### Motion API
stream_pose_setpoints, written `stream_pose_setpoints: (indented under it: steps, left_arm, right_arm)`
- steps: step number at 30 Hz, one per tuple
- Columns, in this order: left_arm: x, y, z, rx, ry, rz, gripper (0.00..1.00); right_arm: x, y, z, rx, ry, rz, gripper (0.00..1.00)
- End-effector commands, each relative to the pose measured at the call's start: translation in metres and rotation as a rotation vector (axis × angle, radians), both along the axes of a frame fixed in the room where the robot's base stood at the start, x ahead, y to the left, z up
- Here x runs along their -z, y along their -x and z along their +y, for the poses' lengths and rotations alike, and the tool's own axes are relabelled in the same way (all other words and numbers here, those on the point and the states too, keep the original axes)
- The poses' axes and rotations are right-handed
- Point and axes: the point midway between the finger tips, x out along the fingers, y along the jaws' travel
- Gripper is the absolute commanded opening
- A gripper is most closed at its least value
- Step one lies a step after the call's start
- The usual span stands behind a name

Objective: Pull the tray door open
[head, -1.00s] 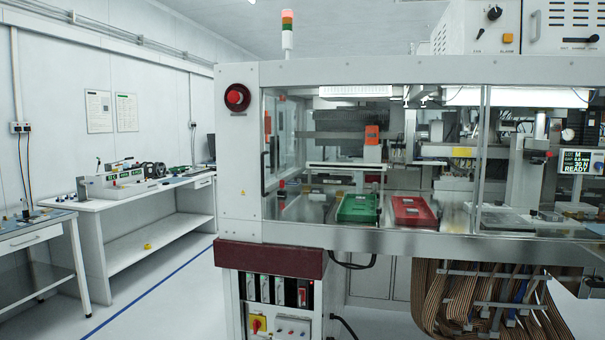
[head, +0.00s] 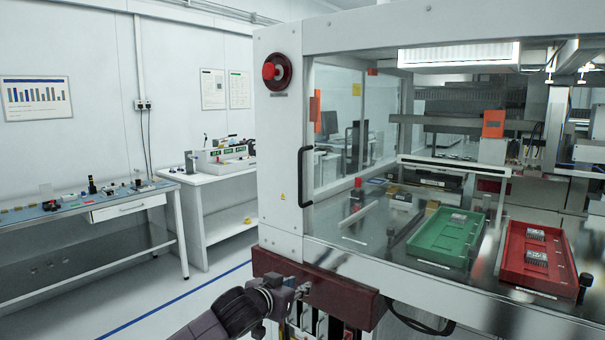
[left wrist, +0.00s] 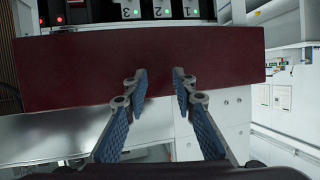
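The handler has a clear front with a black bar handle (head: 304,177) upright at its left edge. The door panel is hard to make out because it is transparent; I see no clear gap at the handle. My right gripper is out of view.
A maroon bumper (head: 320,300) juts out below the handler's front edge, close by my left gripper; it also fills the left wrist view (left wrist: 150,62). A red emergency button (head: 275,72) is on the post. Benches (head: 215,190) stand at left, with clear floor before them.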

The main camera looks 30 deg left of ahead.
Motion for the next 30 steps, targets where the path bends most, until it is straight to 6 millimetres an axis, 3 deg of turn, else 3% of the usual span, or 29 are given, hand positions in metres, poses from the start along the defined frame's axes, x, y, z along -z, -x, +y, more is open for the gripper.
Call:
stream_pose_setpoints:
  steps: [1,4,6,10,12,16,21,30]
  left_arm:
    - [-0.050,0.005,-0.010,0.019,-0.016,-0.054,0.25]
    - [-0.139,0.022,-0.026,0.042,-0.033,-0.159,0.25]
    - [-0.188,0.030,-0.024,0.040,-0.029,-0.226,0.25]
    - [-0.249,0.039,-0.013,0.029,-0.012,-0.320,0.25]
    - [-0.266,0.042,-0.008,0.024,-0.002,-0.348,0.25]
    - [-0.281,0.039,-0.005,0.023,0.007,-0.369,0.25]
    - [-0.284,0.015,-0.004,0.025,0.010,-0.370,0.25]
    - [-0.281,-0.025,0.002,0.024,0.007,-0.368,0.25]
  right_arm:
    - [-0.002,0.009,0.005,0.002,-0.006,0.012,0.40]
    - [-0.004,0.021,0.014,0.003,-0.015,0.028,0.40]
    - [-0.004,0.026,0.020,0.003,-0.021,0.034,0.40]
    - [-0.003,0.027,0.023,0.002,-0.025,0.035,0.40]
    - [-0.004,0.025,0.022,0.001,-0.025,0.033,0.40]
    - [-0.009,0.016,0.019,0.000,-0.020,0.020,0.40]
    - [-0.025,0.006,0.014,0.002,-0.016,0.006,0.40]
    - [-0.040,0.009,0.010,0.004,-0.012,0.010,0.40]
